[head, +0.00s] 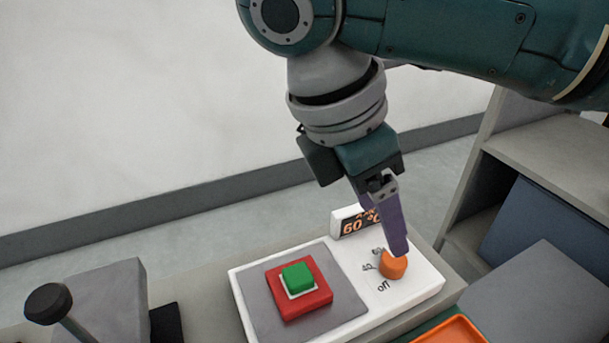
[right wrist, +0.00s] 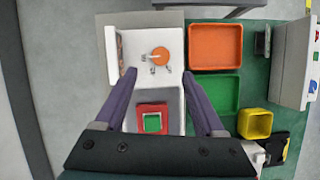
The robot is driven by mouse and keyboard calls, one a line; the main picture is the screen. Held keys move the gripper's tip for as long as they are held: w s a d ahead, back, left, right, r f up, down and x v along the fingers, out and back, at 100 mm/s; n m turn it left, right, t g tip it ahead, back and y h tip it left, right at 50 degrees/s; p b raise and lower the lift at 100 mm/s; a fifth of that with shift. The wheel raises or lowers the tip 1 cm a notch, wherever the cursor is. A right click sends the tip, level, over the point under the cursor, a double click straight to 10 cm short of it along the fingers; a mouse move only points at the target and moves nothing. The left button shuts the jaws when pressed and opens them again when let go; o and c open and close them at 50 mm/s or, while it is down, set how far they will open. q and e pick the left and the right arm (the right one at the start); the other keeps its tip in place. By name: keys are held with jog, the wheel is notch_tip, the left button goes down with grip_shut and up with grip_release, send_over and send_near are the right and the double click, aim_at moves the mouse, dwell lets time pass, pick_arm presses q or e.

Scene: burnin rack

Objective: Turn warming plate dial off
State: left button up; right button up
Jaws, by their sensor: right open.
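The warming plate (head: 431,284) is a white box with a grey heating pad (head: 262,317), a small display reading 60 °C (head: 360,222) and an orange dial (head: 393,265). Marks for 40 and off are legible beside the dial; which one it points to I cannot tell. My right gripper (head: 397,248) points down over the dial, its purple fingers partly covering it in the head view. In the right wrist view the gripper (right wrist: 159,74) is open, and the dial (right wrist: 161,56) shows between and just beyond the fingertips. Contact is unclear. My left gripper is not in view.
A red block with a green top (head: 300,285) sits on the heating pad. An orange tray (right wrist: 215,46), a green tray (right wrist: 215,92) and a yellow bin (right wrist: 254,124) lie to the right. A black-knobbed lever (head: 48,303) and grey block (head: 104,297) stand at left.

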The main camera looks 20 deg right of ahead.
aim_at(391, 260)
jog(key=b+x, duration=0.1)
jog(key=x, duration=0.7)
jog(key=shift+s+d+f, duration=0.15)
jog(key=shift+d+f, duration=0.05)
jog(key=shift+f, duration=0.05)
grip_shut()
